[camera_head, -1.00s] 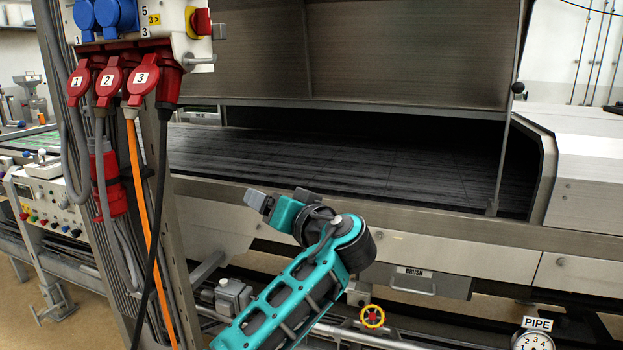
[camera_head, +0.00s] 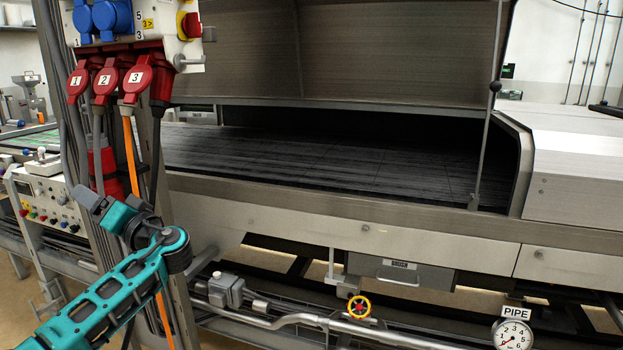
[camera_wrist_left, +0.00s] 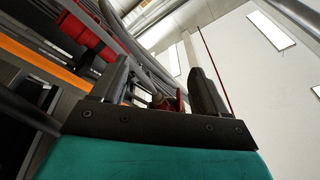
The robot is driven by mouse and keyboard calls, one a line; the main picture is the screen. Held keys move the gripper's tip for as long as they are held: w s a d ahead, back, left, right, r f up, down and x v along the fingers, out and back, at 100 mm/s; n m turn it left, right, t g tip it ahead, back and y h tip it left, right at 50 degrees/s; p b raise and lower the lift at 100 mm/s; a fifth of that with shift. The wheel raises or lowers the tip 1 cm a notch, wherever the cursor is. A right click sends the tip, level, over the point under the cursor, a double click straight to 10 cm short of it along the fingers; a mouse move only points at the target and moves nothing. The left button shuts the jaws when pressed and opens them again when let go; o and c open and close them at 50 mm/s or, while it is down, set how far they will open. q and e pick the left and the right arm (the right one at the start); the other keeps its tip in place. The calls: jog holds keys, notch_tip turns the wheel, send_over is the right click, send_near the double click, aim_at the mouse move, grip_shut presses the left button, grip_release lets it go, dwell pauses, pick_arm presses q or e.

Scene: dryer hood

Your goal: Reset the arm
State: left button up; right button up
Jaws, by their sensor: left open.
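My left arm, teal and black, comes in from the lower left in the head view. My left gripper (camera_head: 90,200) is at the left, in front of the post with cables and the red plugs, below the plugs. In the left wrist view my left gripper (camera_wrist_left: 163,90) shows two dark fingers standing apart with nothing held between them. Blurred pipes and cables show behind the fingers. My right gripper is in neither view.
The dryer hood (camera_head: 380,50) is raised over a dark conveyor bed (camera_head: 330,160). Red plugs (camera_head: 135,78) and an orange cable (camera_head: 131,155) hang close to my left arm. A yellow-red valve wheel (camera_head: 359,307) and a pipe gauge (camera_head: 513,334) are low at the right.

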pick_arm(q)
jog(key=s+a+r+g+y, duration=0.2)
jog(key=s+a, duration=0.1)
jog(key=a, duration=0.5)
jog(key=s+d+f+m+t+h, duration=0.1)
jog(key=s+d+f+m+h, duration=0.3)
jog(key=f, duration=0.7)
jog(key=s+d+f+m+t+h, duration=0.25)
jog(key=f+h, duration=0.25)
jog(key=f, duration=0.6)
jog(key=s+d+f+m+h, duration=0.25)
jog(key=f+h, duration=0.25)
jog(key=f, duration=0.5)
jog(key=s+d+f+m+h, duration=0.1)
jog(key=s+d+f+h, duration=0.35)
jog(key=s, duration=0.45)
jog(key=s+d+f+m+h, duration=0.1)
jog(key=s+d+f+h, duration=0.25)
jog(key=s+d, duration=0.4)
jog(key=s+d+r+n, duration=0.1)
jog(key=s+d+n, duration=0.1)
jog(key=d+n, duration=0.3)
jog(key=d, duration=0.3)
jog(key=shift+d, duration=0.25)
jog(key=shift+r, duration=0.1)
jog(key=shift+c, duration=0.3)
